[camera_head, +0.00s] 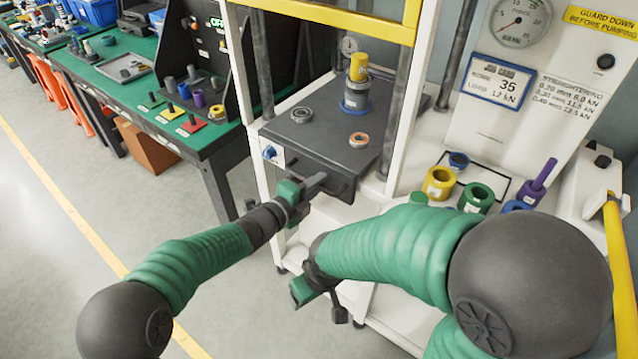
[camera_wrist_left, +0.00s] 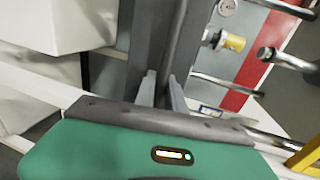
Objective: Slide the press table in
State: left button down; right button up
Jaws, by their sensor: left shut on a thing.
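The press table (camera_head: 325,140) is a dark grey slab low in the white press frame, with its front edge and bar handle (camera_head: 343,192) facing me. A yellow cylinder (camera_head: 359,67) in a blue-ringed holder (camera_head: 355,98) stands upright on it, with a grey ring (camera_head: 301,115) and an orange-rimmed ring (camera_head: 359,139) lying in front. My left gripper (camera_head: 316,184) is shut on the handle at the table's front. In the left wrist view its fingers (camera_wrist_left: 163,90) close around a dark bar. My right gripper (camera_head: 322,301) hangs below and in front of the table, apart from it; its jaw gap is unclear.
The yellow-edged guard (camera_head: 345,20) is raised above the table. Dark columns (camera_head: 262,65) flank the table. Coloured rings, including a yellow one (camera_head: 439,183), stand on the white bench at right. A green workbench (camera_head: 135,85) stands at left.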

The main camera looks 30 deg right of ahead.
pick_arm(q)
jog(key=shift+w+a, duration=0.25)
jog(key=shift+w, duration=0.1)
jog(key=c, duration=1.4)
grip_release()
jog(key=shift+s+d, duration=0.1)
jog(key=shift+d, duration=0.05)
jog(key=shift+s, duration=0.1)
jog(key=v, duration=1.6)
jog(key=shift+a+p, duration=0.3)
jog(key=shift+a, duration=0.1)
jog(key=shift+f, duration=0.1)
